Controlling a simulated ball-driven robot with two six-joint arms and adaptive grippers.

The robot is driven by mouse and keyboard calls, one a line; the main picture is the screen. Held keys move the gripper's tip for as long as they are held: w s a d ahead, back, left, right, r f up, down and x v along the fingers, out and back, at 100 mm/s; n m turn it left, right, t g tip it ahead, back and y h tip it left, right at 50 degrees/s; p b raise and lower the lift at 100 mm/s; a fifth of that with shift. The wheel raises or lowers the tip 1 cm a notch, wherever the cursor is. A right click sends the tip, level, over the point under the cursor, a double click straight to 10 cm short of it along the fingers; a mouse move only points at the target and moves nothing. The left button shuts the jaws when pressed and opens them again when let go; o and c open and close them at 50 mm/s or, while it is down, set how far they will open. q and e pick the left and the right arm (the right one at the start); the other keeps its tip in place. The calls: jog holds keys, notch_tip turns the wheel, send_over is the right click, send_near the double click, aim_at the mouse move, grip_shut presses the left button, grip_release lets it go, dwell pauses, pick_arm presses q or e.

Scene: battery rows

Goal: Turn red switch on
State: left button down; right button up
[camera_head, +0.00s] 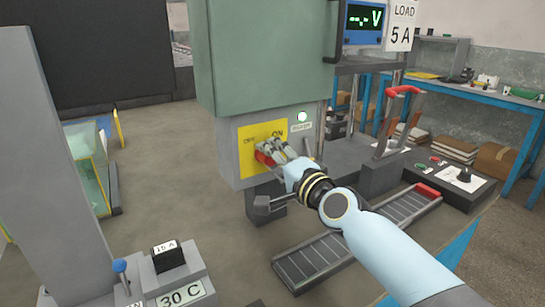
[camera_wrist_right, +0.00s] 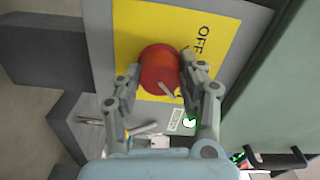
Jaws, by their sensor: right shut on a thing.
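The red switch (camera_head: 262,158) is a round red knob on a yellow plate (camera_head: 250,142) marked OFF at left and ON at right, on the front of the grey-green cabinet. My right gripper (camera_head: 272,151) is at the plate and hides part of the knob and plate. In the right wrist view the red knob (camera_wrist_right: 158,66) sits between the two fingers of my right gripper (camera_wrist_right: 161,72), which is shut on it. The OFF label shows beside it; ON is hidden there. Which mark the knob points to I cannot tell. My left gripper is not in view.
A small round pale-green lamp (camera_head: 302,116) sits beside the plate. A red-handled lever (camera_head: 400,92) stands to the right, near a long slotted tray (camera_head: 322,258). A blue-knobbed lever (camera_head: 119,266) and 30 C block (camera_head: 181,294) are at lower left. Open floor lies left of the cabinet.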

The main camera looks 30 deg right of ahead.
dwell(0.4)
jog(key=o, duration=1.2)
jog(key=s, duration=0.8)
jog(key=s+d, duration=0.1)
jog(key=s, duration=0.3)
